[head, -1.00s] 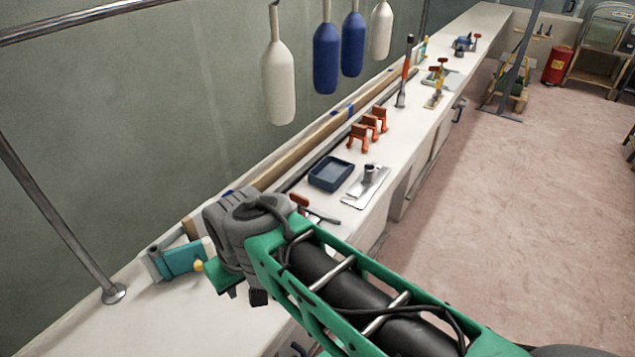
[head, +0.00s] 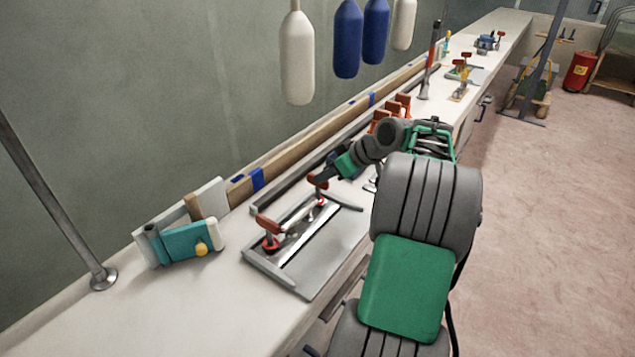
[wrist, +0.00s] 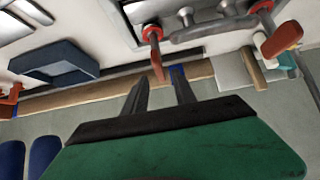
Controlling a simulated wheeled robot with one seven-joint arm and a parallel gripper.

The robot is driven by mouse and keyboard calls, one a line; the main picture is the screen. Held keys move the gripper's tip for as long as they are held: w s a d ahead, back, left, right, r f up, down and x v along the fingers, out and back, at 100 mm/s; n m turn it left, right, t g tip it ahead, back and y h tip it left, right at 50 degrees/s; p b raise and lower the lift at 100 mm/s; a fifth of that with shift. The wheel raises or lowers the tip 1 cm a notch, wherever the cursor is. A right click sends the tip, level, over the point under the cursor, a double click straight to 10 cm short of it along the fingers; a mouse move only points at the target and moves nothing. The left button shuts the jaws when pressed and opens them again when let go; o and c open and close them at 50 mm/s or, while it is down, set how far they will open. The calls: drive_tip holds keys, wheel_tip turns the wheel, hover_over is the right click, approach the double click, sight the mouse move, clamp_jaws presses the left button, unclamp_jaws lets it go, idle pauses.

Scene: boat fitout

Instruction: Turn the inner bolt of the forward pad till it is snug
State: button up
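On the bench a grey frame (head: 320,280) holds a bright metal piece with two red-handled bolts. The nearer-left bolt has a red handle (head: 265,222) over a red collar. The other has a red handle (head: 317,180) higher up the frame. I cannot tell from the pictures which pad is forward. My gripper (head: 326,176) is at that second handle. In the wrist view my gripper (wrist: 160,74) is open, and this red handle (wrist: 157,60) shows between its fingertips. Contact cannot be judged. The left bolt's handle (wrist: 282,40) lies off to the right there.
A teal clamp (head: 185,243) with a yellow knob stands left of the frame. A wooden rail (head: 300,150) runs along the wall. Orange clamps (head: 385,115) stand beyond my arm. A blue tray (wrist: 62,62) shows in the wrist view. Fenders (head: 297,60) hang above.

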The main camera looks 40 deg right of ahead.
sight(318, 188)
drive_tip(key=x, duration=0.4)
drive_tip(key=shift+f, duration=0.1)
clamp_jaws()
idle(0.4)
